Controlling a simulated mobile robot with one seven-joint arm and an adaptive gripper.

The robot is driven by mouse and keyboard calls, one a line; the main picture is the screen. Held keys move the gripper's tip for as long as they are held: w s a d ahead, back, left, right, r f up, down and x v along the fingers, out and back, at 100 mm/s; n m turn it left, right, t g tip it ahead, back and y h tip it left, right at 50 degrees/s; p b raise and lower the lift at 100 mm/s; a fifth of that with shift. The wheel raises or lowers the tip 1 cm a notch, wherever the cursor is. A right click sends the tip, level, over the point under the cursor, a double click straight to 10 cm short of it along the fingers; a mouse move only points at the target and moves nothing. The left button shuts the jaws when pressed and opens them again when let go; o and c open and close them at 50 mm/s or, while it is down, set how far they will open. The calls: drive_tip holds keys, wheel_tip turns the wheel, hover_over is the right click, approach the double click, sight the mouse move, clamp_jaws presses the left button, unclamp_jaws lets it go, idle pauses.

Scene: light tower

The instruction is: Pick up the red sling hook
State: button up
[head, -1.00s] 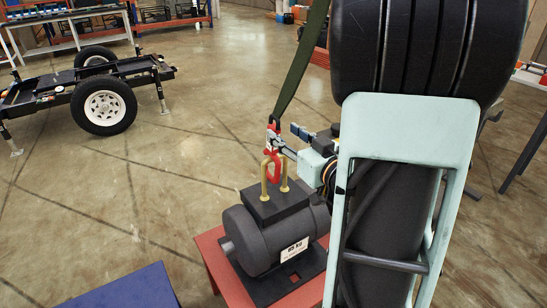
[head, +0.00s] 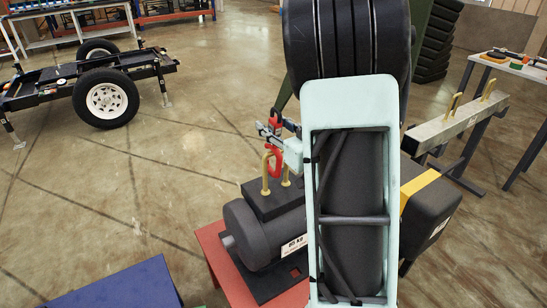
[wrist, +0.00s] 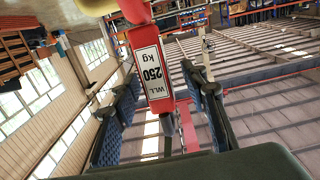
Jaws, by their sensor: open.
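The red sling hook (head: 272,161) hangs upright above the dark motor (head: 266,228), by its brass-coloured lifting loops (head: 266,172). I cannot tell whether the hook touches a loop. My gripper (head: 277,127) is at the hook's upper part. In the wrist view the hook (wrist: 183,128), with a white "WLL 250 kg" label, shows between my two blue-padded fingers (wrist: 160,88). The fingers are open, one on each side, with a visible gap to the hook. A green sling (head: 283,97) shows behind my arm, which hides much of it.
The motor stands on a red table (head: 217,257). A blue surface (head: 120,286) is at front left. A black box with a yellow band (head: 428,208) and a grey beam with brass loops (head: 455,122) are at right. A wheeled trailer (head: 85,85) stands at far left across open floor.

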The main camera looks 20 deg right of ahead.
clamp_jaws()
drive_tip(key=shift+r, duration=0.15)
drive_tip(key=shift+r, duration=0.2)
idle(0.3)
